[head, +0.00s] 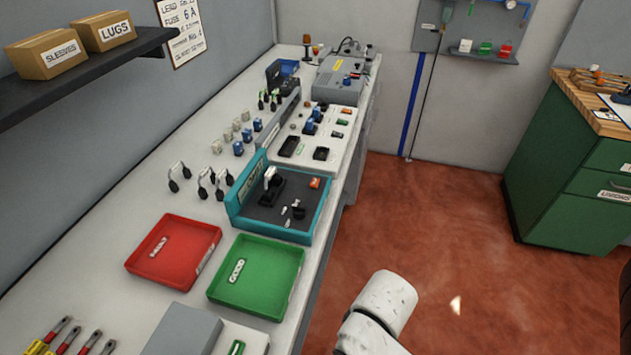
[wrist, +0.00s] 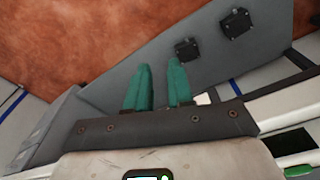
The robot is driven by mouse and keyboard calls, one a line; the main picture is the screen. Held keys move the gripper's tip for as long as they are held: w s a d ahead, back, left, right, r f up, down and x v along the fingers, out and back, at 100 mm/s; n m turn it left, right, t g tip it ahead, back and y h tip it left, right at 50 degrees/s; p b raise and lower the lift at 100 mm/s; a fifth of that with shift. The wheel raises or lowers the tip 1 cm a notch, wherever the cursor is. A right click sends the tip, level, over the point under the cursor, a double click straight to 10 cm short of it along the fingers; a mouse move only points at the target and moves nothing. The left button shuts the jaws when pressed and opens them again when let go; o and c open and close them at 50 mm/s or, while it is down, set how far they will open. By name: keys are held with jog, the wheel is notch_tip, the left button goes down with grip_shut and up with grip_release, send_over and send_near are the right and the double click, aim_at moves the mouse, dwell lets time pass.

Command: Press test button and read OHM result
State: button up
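A teal-edged test station (head: 318,222) with a dark grey top stands on the white bench. An upright panel with pale marks (head: 250,182) runs along its left side; I cannot read any OHM result. A small orange part (head: 315,183), possibly the test button, sits at its far right corner. A black fixture (head: 271,188) holding a white piece is on its top. My gripper (wrist: 159,70) shows in the wrist view with two teal fingers apart and nothing between them. In the head view only my white arm shows, right of the bench; the fingers are hidden.
A red tray (head: 175,285) and a green tray (head: 248,305) lie nearer than the station. Black-ended cable loops (head: 203,187) stand left of it. A white board with several switches (head: 325,140) is beyond. Red-brown floor (head: 450,230) is open right of the bench.

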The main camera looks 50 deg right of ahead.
grip_shut()
dwell(1.1)
